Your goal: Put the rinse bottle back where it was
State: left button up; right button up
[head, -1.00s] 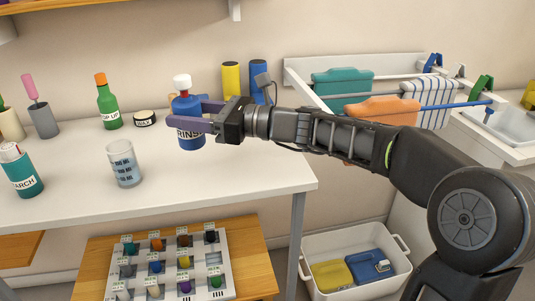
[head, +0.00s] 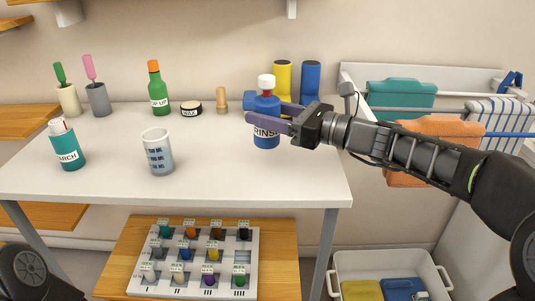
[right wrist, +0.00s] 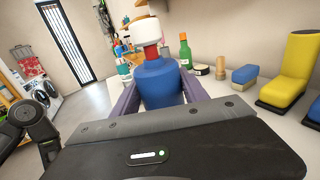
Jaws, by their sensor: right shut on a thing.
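The rinse bottle (head: 266,132) is blue with a white cap, a red collar and a white label, part of which reads RINS. My right gripper (head: 279,120) is shut around its body, with a purple finger on each side. The bottle is upright over the right part of the white table (head: 215,180); I cannot tell if its base touches the top. In the right wrist view the bottle (right wrist: 160,82) stands between the fingers, its lower part hidden by the gripper body. My left gripper is out of view.
Behind the bottle are a blue block (head: 249,101) and yellow (head: 283,76) and blue (head: 311,80) boot-shaped things. Left are a wooden peg (head: 222,100), black tin (head: 191,109), green bottle (head: 159,92), cup (head: 158,153) and starch bottle (head: 67,148). Table between cup and rinse bottle is clear.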

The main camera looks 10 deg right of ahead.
aim_at(267, 144)
jog(key=shift+f, duration=1.2)
jog(key=shift+f+b, duration=0.8)
jog(key=shift+f, duration=1.7)
jog(key=shift+f, duration=0.1)
jog(key=shift+f, duration=0.1)
jog(key=o, duration=1.5)
